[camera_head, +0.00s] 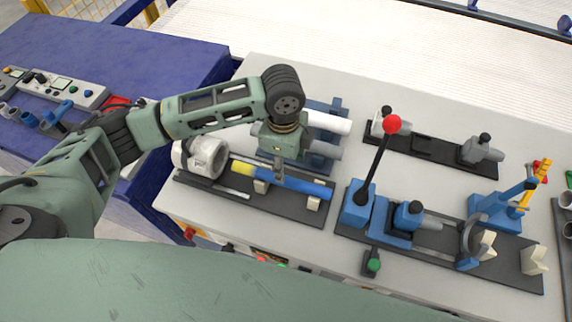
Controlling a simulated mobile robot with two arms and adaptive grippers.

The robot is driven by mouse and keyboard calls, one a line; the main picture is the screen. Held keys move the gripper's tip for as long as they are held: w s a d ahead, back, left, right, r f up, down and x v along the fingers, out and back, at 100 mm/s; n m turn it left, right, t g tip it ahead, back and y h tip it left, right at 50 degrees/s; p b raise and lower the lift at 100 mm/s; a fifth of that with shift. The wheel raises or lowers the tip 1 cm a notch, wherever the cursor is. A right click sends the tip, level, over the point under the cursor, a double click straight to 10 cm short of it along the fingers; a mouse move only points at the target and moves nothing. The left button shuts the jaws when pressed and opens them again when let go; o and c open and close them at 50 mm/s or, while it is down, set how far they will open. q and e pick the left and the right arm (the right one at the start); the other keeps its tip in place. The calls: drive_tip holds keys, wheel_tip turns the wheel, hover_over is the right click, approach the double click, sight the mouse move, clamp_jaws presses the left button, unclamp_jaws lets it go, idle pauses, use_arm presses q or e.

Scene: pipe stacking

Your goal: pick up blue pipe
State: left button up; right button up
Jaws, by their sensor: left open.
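The blue pipe (302,185) lies on a dark fixture plate (222,190) on the white bench, with cream supports under it and a yellow section (243,168) at its left end. My left gripper (279,177) points down right over the pipe, left of its middle. It is open, with its fingers close to the pipe; whether they touch it I cannot tell. The gripper body hides part of the fixture behind. My right gripper is not in view.
A white and grey cylindrical housing (205,157) stands at the pipe's left end. A blue rack (326,160) with a white pipe (328,122) and a grey pipe (325,150) is behind the gripper. A tall red-knobbed lever (392,124) rises right of the pipe.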

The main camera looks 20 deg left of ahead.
use_arm(q)
drive_tip(key=shift+w+a, duration=0.1)
drive_tip(key=shift+a, duration=0.2)
drive_tip(key=shift+s+f, duration=0.15)
drive_tip(key=shift+s, duration=0.05)
wheel_tip(320, 180, down, 3)
drive_tip(key=shift+s+d+r+p, duration=0.15)
drive_tip(key=shift+r+p, duration=0.05)
drive_tip(key=shift+p, duration=0.55)
wheel_tip(320, 180, down, 4)
drive_tip(key=shift+f+p, duration=0.1)
drive_tip(key=shift+p, duration=0.45)
drive_tip(key=c, duration=0.8)
clamp_jaws()
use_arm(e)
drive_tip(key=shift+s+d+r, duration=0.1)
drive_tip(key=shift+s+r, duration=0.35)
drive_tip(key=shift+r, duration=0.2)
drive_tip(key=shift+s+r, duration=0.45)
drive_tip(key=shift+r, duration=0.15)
